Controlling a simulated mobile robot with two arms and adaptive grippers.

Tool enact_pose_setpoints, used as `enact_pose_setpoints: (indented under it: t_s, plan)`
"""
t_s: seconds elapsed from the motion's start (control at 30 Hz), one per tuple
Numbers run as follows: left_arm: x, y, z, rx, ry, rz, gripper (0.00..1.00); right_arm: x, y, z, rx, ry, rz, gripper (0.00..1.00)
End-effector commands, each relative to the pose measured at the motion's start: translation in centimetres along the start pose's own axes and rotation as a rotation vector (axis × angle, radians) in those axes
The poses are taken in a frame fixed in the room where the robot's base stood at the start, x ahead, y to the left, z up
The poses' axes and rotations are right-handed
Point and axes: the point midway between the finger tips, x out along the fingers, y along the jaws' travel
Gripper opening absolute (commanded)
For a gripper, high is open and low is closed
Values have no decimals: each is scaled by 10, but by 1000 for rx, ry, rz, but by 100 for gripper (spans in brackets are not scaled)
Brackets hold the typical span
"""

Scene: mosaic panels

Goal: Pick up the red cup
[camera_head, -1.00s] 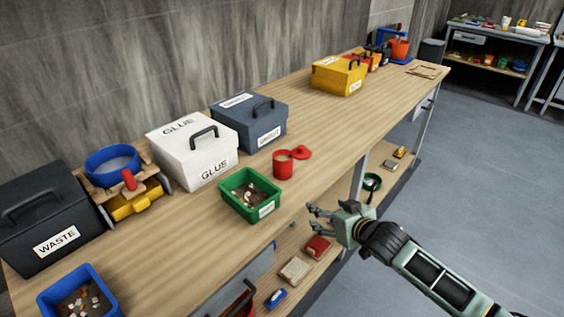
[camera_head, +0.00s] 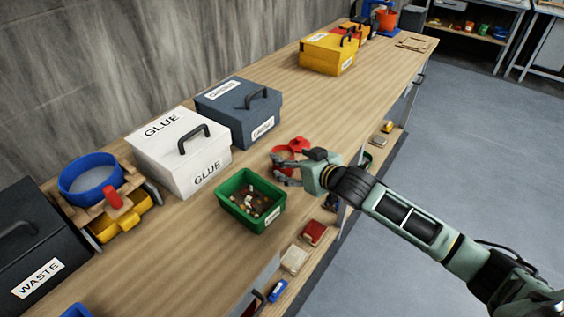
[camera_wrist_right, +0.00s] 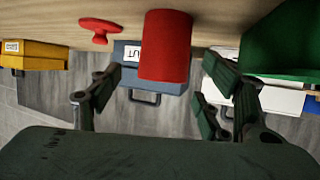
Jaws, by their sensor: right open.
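The red cup (camera_head: 282,155) stands on the wooden workbench, partly hidden behind my right gripper (camera_head: 284,171) in the head view. In the right wrist view, the red cup (camera_wrist_right: 165,46) shows upside down between the two spread fingers of my right gripper (camera_wrist_right: 162,78). The fingers are open, with gaps visible on both sides of the cup, and are not closed on it. A red lid with a knob (camera_wrist_right: 100,28) lies on the bench beside the cup. My left gripper is not in view.
A green bin (camera_head: 250,203) with small pieces stands close to the cup. The white GLUE box (camera_head: 181,152) and a blue-grey box (camera_head: 239,109) stand behind. A yellow box (camera_head: 327,54) is farther along the workbench (camera_head: 330,108), with bare wood before it.

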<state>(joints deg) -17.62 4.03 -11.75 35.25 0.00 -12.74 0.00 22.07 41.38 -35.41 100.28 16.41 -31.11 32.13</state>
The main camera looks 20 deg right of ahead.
Motion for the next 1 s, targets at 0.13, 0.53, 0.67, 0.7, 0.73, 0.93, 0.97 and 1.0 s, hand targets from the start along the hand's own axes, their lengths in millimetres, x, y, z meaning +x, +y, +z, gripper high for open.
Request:
enact_pose_setpoints:
  t_s: [0.13,0.53,0.67,0.7,0.73,0.93,0.97,1.0]
  plan:
    - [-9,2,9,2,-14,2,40,17,-4,-1,2,0,-1,70]
    - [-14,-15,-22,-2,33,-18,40,49,-5,3,0,-1,0,70]
    - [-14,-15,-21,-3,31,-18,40,49,-5,4,0,0,-1,70]
    - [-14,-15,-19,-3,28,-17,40,49,-5,4,1,0,-1,70]
    - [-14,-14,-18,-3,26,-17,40,49,-5,3,1,0,-1,69]
    - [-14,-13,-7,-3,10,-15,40,49,-5,3,1,0,0,51]
    - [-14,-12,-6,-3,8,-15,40,49,-5,3,1,0,0,49]
    - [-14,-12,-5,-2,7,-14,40,49,-5,3,1,0,0,45]
